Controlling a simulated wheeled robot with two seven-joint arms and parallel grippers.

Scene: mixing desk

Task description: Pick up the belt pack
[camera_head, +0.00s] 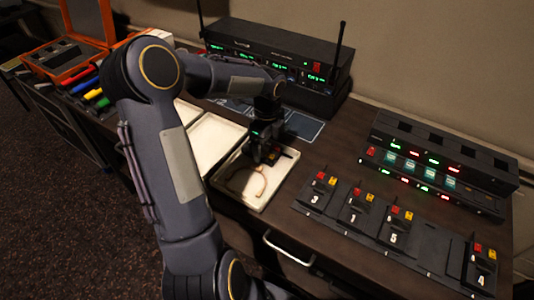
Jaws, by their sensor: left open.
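A small dark belt pack (286,153) lies in a shallow white tray (289,176), mostly hidden behind my gripper. A thin beige cable or headset loop (262,184) lies in the same tray, in front of it. My left gripper (262,160) points down over the tray, right at the belt pack. Its jaws are open; whether they straddle the pack or touch it cannot be told. My right gripper is not in view.
Several numbered belt packs (354,216) with red and yellow buttons stand in a dark rack on the right. A charger with lit displays (415,160) is behind them. A receiver with antennas (280,55) stands at the back. An empty white tray (215,140) and an orange case (62,60) are left.

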